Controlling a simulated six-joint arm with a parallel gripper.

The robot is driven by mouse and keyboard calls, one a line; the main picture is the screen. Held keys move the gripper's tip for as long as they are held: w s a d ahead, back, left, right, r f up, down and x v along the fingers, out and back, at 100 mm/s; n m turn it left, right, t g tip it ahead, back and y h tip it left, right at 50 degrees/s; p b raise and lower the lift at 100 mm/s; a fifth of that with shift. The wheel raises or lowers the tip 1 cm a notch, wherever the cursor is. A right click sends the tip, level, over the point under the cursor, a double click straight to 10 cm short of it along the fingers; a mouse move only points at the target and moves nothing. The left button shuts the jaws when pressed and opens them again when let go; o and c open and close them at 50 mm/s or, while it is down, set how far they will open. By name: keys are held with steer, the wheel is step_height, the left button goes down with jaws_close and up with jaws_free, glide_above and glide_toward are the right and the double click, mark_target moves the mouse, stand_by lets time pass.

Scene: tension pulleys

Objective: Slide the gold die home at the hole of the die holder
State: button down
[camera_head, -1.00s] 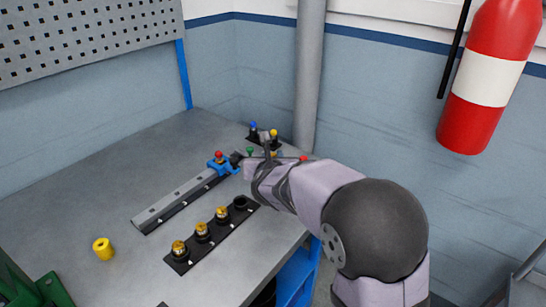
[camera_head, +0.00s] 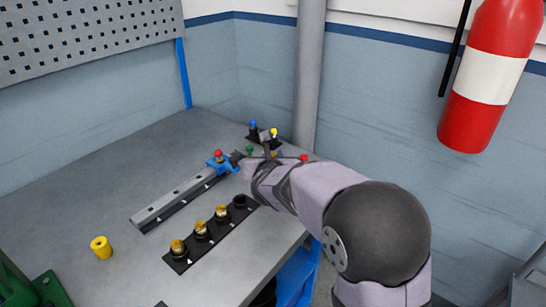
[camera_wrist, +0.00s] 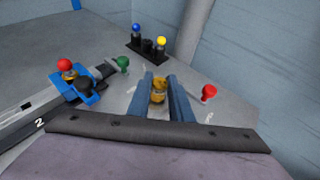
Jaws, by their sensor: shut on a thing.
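In the wrist view the gold die (camera_wrist: 159,93) sits between the two blue-grey fingers of my gripper (camera_wrist: 160,80), which is shut on it. In the head view my wrist hides most of the die. A blue block (camera_wrist: 77,92) with a red knob and a dark, round, hole-like part (camera_wrist: 85,84) stands on the grey rail, left of my gripper. It also shows in the head view (camera_head: 227,166). I cannot tell for certain whether this block is the die holder. The held die is apart from it.
A black strip (camera_head: 190,260) holds several gold dies and an empty-looking black seat (camera_head: 240,202). A green knob (camera_wrist: 123,64) and a red knob (camera_wrist: 209,94) flank my fingers. A black base with blue and yellow knobs (camera_wrist: 147,47) stands behind. A yellow cylinder (camera_head: 101,247) stands front left.

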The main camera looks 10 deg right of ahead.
steer(key=shift+f+b, duration=0.9)
steer(key=shift+s+f, duration=0.1)
steer(key=shift+f, duration=0.35)
stand_by(0.3)
steer(key=c, duration=1.5)
jaws_free()
steer(key=shift+r, duration=0.1)
steer(key=shift+r, duration=0.1)
steer(key=shift+s+a+r, duration=0.1)
steer(key=shift+s+r, duration=0.15)
steer(key=shift+s, duration=0.2)
steer(key=shift+v, duration=3.1)
